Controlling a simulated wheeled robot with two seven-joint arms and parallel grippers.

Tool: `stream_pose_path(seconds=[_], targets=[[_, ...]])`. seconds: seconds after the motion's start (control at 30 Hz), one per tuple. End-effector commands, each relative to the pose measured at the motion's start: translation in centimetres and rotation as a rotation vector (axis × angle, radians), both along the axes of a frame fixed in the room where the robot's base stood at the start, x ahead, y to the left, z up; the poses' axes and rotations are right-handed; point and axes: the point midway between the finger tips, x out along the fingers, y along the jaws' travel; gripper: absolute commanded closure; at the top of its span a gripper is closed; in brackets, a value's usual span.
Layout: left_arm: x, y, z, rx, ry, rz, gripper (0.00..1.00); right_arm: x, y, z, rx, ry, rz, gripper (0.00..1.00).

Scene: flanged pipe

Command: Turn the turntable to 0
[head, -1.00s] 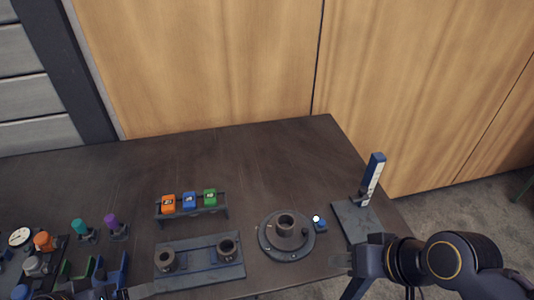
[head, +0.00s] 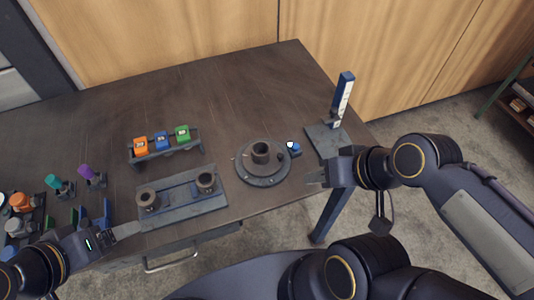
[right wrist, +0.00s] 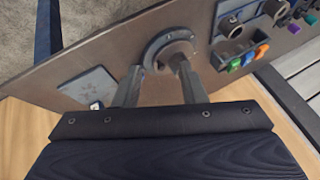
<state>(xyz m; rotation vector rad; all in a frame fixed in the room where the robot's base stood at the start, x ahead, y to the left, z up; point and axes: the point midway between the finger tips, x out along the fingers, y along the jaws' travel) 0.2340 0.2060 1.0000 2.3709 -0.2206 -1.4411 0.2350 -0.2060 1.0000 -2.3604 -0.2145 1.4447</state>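The turntable (head: 262,175) is a round dark grey disc near the table's front right, with a hollow flanged pipe piece (head: 261,151) upright at its centre. A small blue piece with a white round top (head: 294,147) sits at its right edge. I cannot read any scale on the disc.
A grey plate with two hollow posts (head: 180,200) lies left of the turntable. Behind it, a rack (head: 168,153) holds orange, blue and green blocks. A blue-and-white upright (head: 343,95) stands on a plate at the right. Several coloured parts crowd the left. The table's back is clear.

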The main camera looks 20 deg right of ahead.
Motion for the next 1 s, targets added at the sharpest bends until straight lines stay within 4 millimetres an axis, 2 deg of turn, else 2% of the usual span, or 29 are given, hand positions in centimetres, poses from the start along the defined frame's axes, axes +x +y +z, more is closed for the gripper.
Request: stream_pose_path(seconds=[0.17, 0.33, 0.5, 0.6, 0.8, 1.0], targets=[[0.0, 0.0, 1.7, 0.0, 0.0, 0.0, 0.16, 2.2, -0.4, 1.8, 0.078, 0.143, -0.11, 0.62], [0.0, 0.0, 4.0, 0.0, 0.0, 0.0, 0.16, 6.9, -0.8, 3.1, 0.19, 0.421, -0.361, 0.62], [0.0, 0.0, 6.0, 0.0, 0.0, 0.0, 0.16, 11.6, -0.8, 1.9, 0.245, 0.687, -0.641, 0.62], [0.0, 0.0, 6.9, 0.0, 0.0, 0.0, 0.16, 13.6, -0.6, 0.6, 0.249, 0.802, -0.779, 0.62], [0.0, 0.0, 7.5, 0.0, 0.0, 0.0, 0.16, 15.4, -0.3, -1.4, 0.241, 0.915, -0.933, 0.62], [0.0, 0.0, 7.5, 0.0, 0.0, 0.0, 0.16, 15.3, 0.3, -3.2, 0.238, 0.931, -0.952, 0.62]])
